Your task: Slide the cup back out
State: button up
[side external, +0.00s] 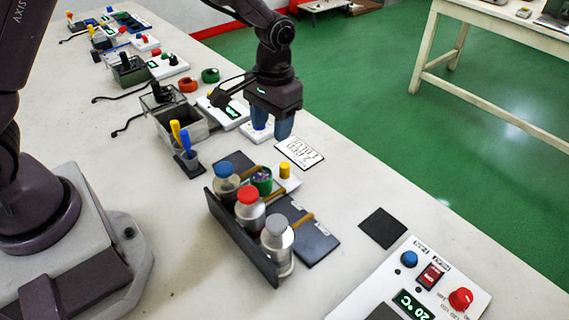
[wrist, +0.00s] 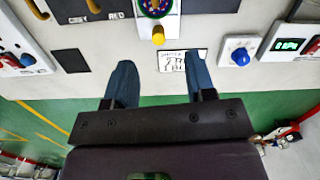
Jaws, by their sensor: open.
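The cup (side external: 261,180) is small and green-rimmed, with dark and purple contents. It stands on a white base with a yellow knob (side external: 284,170), close to the bottle rack. In the wrist view the cup (wrist: 155,7) is at the top edge, partly cut off, with the yellow knob (wrist: 158,36) just below it. My gripper (side external: 269,132) is open and empty, above the table, beyond the cup and knob from the side camera. In the wrist view its two blue fingers (wrist: 159,68) are spread, with the knob between them and farther up the picture.
A dark rack (side external: 240,240) holds bottles with blue, red and grey caps; brown spouts reach over dark pads (side external: 315,243). A printed white card (side external: 299,152) lies near my gripper. A control panel (side external: 430,285) stands at front right. A grey bin (side external: 180,124) stands to the left.

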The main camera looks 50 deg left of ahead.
aim_at(284, 165)
jog(key=shift+n+t, duration=0.4)
jog(key=shift+n, duration=0.2)
jog(key=w+f, duration=0.1)
jog(key=f, duration=0.3)
jog(key=w+f, duration=0.1)
jog(key=f, duration=0.3)
jog(key=w+f, duration=0.1)
jog(key=f, duration=0.3)
jog(key=shift+d+f, duration=0.15)
jog(key=shift+f, duration=0.2)
grip_shut()
jog(key=a, duration=1)
jog(key=shift+a, duration=0.4)
